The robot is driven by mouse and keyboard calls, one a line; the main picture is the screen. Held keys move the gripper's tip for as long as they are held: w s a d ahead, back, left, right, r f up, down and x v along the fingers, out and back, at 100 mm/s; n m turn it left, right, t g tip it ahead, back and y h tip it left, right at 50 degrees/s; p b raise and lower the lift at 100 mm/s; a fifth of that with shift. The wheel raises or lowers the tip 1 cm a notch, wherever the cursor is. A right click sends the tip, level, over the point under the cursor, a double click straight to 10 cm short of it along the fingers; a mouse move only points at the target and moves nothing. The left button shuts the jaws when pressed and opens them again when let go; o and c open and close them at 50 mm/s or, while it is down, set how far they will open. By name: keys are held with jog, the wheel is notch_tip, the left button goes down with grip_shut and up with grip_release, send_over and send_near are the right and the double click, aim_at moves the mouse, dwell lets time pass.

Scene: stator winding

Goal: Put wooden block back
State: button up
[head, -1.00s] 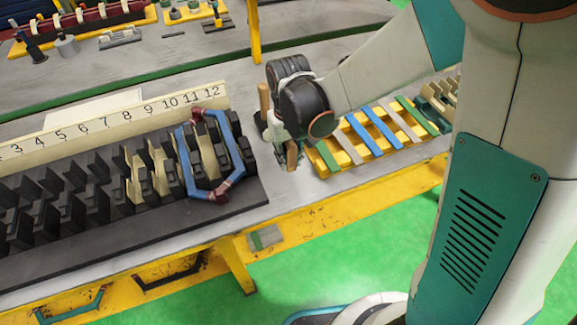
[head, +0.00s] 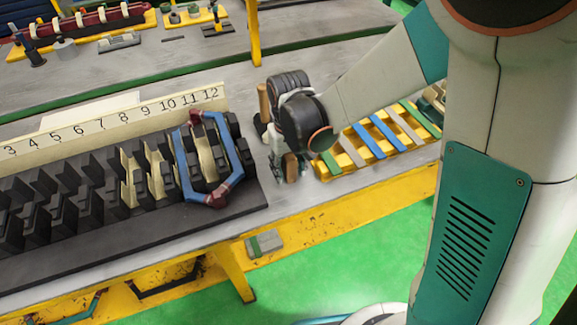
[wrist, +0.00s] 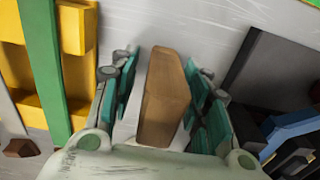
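The wooden block (head: 290,167) is brown and stands upright between the fingers of my gripper (head: 289,160), close to the grey tabletop. In the wrist view the block (wrist: 164,98) has a slanted top end and sits between the two green-padded fingers (wrist: 160,100). My gripper looks shut on it. Whether the block's lower end touches the table is hidden.
The black slotted rack (head: 100,215) with a blue coil (head: 180,160) lies to the left. A yellow tray (head: 355,150) with coloured strips is close on the right. A wooden-handled tool (head: 264,103) stands just behind my gripper. The table's front edge is near.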

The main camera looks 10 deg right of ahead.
jog(key=shift+r, duration=0.1)
notch_tip(320, 180, up, 12)
jog(key=p, duration=0.4)
jog(key=shift+r, duration=0.1)
